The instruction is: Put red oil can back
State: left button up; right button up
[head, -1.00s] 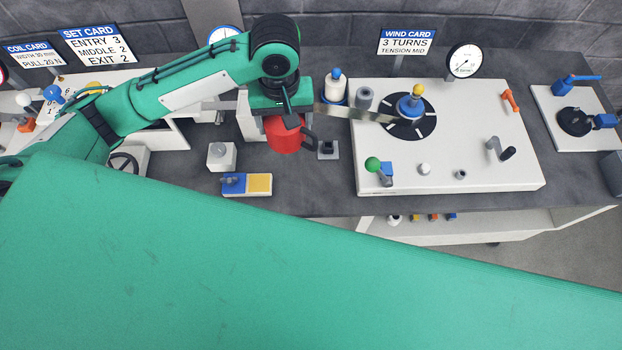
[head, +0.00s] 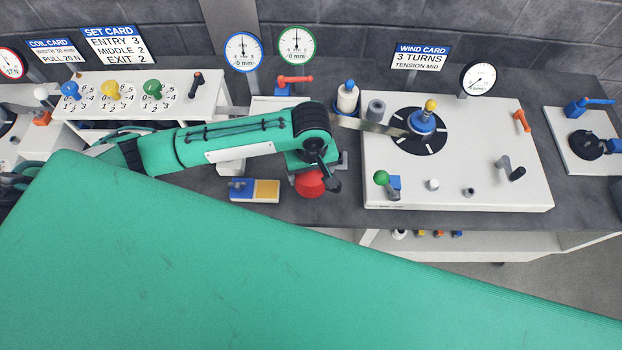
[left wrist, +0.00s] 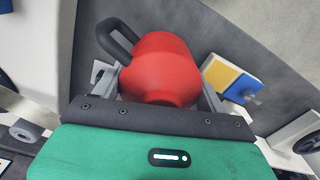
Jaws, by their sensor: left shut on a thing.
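The red oil can (head: 310,183) shows below my left gripper (head: 313,165) in the head view, partly covered by the gripper. In the left wrist view the red can (left wrist: 160,65) sits between the two grey fingers of the left gripper (left wrist: 162,85), with its black handle (left wrist: 117,38) at the upper left. The gripper is shut on the can. I cannot tell whether the can's base touches the bench. My right gripper is not in view.
A blue and yellow block on a white base (head: 254,190) lies left of the can. The white winding plate (head: 460,185) with a black disc stands to the right. A metal strip (head: 370,125) runs behind the gripper.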

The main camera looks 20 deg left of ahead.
pick_arm(q)
notch_tip(320, 180, down, 5)
jog(key=shift+r+p, duration=0.15)
jog(key=shift+p, duration=0.15)
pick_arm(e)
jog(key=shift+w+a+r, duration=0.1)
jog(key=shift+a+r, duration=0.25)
pick_arm(q)
jog(key=shift+f, duration=0.2)
jog(key=o, duration=1.7)
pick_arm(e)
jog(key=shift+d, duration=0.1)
